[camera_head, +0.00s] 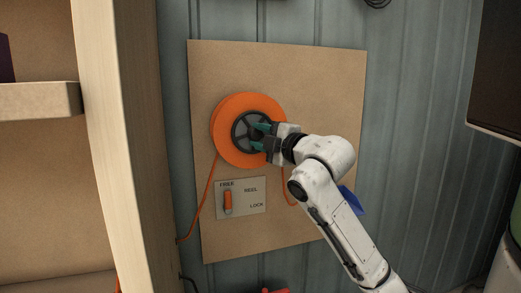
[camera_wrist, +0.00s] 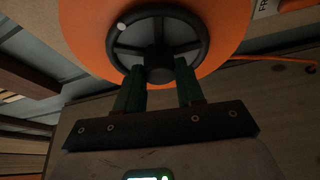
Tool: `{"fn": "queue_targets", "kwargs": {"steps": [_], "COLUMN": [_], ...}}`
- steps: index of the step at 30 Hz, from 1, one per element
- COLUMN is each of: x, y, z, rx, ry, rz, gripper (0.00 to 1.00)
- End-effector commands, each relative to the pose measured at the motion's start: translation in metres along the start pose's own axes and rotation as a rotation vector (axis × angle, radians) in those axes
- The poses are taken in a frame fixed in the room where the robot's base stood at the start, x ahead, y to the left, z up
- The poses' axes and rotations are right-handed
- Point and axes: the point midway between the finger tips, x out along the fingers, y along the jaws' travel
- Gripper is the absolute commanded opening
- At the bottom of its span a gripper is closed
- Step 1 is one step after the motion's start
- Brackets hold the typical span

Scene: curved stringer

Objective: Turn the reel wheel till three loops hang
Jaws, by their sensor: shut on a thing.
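The orange reel (camera_head: 222,148) is mounted on a brown board on the wall. Its dark spoked wheel (camera_head: 240,122) sits at the centre and also shows in the wrist view (camera_wrist: 122,48), with a small pale dot near its rim. My gripper (camera_head: 257,136) reaches in from the right. In the wrist view its teal fingers (camera_wrist: 160,72) are shut on the wheel's dark central hub. Orange cable (camera_head: 205,192) runs from the reel down to the left. Another orange stretch (camera_head: 289,192) hangs at right, partly behind my arm; separate loops cannot be made out.
A wooden shelf post (camera_head: 120,140) stands at left. A blue item (camera_head: 351,200) shows behind my arm. A dark panel (camera_head: 497,75) is at upper right.

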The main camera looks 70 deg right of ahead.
Motion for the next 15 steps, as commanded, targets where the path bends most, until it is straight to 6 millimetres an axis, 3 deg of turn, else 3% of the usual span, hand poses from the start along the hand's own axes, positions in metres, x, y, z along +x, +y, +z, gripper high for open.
{"fn": "queue_targets", "kwargs": {"steps": [15], "x": [0.001], "y": [0.0009], "z": [-0.0017], "rx": [-0.45], "ry": [0.003], "rz": [-0.189], "gripper": [0.07]}}
